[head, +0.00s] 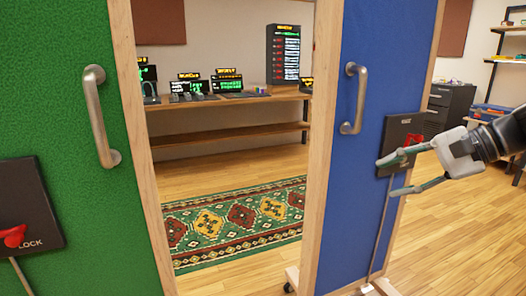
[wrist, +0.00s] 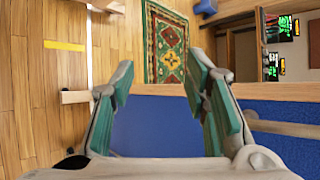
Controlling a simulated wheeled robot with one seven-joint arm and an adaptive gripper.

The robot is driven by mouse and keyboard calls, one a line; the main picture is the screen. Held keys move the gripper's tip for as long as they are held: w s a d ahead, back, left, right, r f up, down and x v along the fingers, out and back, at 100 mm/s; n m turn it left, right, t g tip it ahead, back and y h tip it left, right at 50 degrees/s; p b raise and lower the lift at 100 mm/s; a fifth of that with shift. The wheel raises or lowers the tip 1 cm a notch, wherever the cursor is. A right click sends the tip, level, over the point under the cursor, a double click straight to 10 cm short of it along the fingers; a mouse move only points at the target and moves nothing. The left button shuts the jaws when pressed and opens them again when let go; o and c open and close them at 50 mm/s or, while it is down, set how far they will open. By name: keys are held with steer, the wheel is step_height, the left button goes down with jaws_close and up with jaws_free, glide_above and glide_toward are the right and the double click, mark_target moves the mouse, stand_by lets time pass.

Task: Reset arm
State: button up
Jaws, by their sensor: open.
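My gripper (head: 389,176) reaches in from the right in the head view, in front of the right edge of the blue panel (head: 355,200). Its fingers are spread with nothing between them. A black lock box (head: 397,133) with a red part is mounted on the blue panel, partly hidden behind the upper finger. I cannot tell whether the finger touches it. In the wrist view both green-padded fingers (wrist: 163,105) stand apart, with the blue panel (wrist: 160,130) beyond them.
A green panel (head: 75,200) with a metal handle (head: 101,115) and a black lock box (head: 25,210) stands at the left. The blue panel has a handle (head: 353,98). Between them lie a patterned rug (head: 240,220) and a shelf (head: 220,101) with lit devices. A dark cabinet (head: 447,105) stands behind my arm.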

steer(key=s+a+f+n+g+h, duration=0.25)
steer(key=s+a+n+g, duration=0.25)
steer(key=s+a, duration=0.85)
steer(key=s+d+f+n+h, duration=0.2)
steer(key=s+f+n+h, duration=0.15)
steer(key=s, duration=0.65)
steer(key=s+d+f+n+h, duration=0.2)
steer(key=s+f+n+h, duration=0.15)
steer(key=s, duration=0.55)
step_height(320, 180, up, 37)
steer(key=t+p, duration=0.3)
steer(key=p, duration=3.1)
steer(key=shift+r+p, duration=0.15)
steer(key=shift+p, duration=0.25)
